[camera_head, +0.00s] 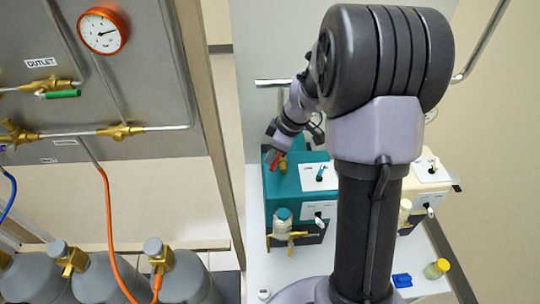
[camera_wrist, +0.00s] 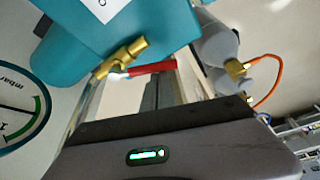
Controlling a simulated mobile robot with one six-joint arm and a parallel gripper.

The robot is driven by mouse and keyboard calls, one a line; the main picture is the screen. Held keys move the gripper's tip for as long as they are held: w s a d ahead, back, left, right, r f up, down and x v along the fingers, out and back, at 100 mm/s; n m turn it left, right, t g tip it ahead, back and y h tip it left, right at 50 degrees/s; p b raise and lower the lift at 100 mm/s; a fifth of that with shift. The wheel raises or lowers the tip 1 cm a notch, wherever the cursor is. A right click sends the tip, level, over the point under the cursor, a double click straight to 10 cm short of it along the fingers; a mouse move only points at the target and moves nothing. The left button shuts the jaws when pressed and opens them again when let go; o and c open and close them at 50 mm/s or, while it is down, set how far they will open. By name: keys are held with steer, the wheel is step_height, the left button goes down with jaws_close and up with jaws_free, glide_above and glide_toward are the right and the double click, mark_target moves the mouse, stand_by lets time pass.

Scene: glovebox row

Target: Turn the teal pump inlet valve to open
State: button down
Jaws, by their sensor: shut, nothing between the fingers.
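The teal pump (camera_head: 284,190) stands on the white bench, and its teal body (camera_wrist: 90,38) fills the upper left of the wrist view. A brass valve (camera_wrist: 122,58) with a red lever (camera_wrist: 152,68) sticks out from it. In the head view the brass fitting (camera_head: 283,164) and the red lever (camera_head: 271,157) show at the pump's back left top. My gripper (camera_head: 277,144) is shut and empty, close to the red lever. In the wrist view its fingers (camera_wrist: 162,92) point toward the lever. I cannot tell whether they touch it.
A cream pump (camera_head: 432,170) stands to the right of the teal one. A glass jar (camera_head: 283,214) and brass tap (camera_head: 290,236) are on the teal pump's front. Grey cylinders (camera_head: 190,278) and a gas panel (camera_head: 150,85) are at left. A round gauge (camera_wrist: 20,115) shows in the wrist view.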

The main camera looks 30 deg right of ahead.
steer(key=n, duration=0.1)
steer(key=s+d+n, duration=0.1)
steer(key=shift+s+d+n+g+y, duration=0.1)
steer(key=shift+n+g+y, duration=0.2)
steer(key=shift+n+g, duration=0.1)
steer(key=shift+s+d, duration=0.25)
steer(key=shift+d, duration=0.1)
stand_by(0.4)
steer(key=shift+w+a, duration=0.15)
steer(key=shift+a, duration=0.2)
steer(key=shift+w+a+r+b, duration=0.15)
steer(key=shift+w+a, duration=0.1)
steer(key=shift+a, duration=0.2)
steer(key=shift+w+a+r+b, duration=0.1)
steer(key=shift+w+a+b, duration=0.1)
steer(key=shift+a, duration=0.25)
steer(key=p+v, duration=0.4)
steer(key=v, duration=0.6)
steer(key=shift+w+a, duration=0.25)
steer(key=shift+a, duration=0.15)
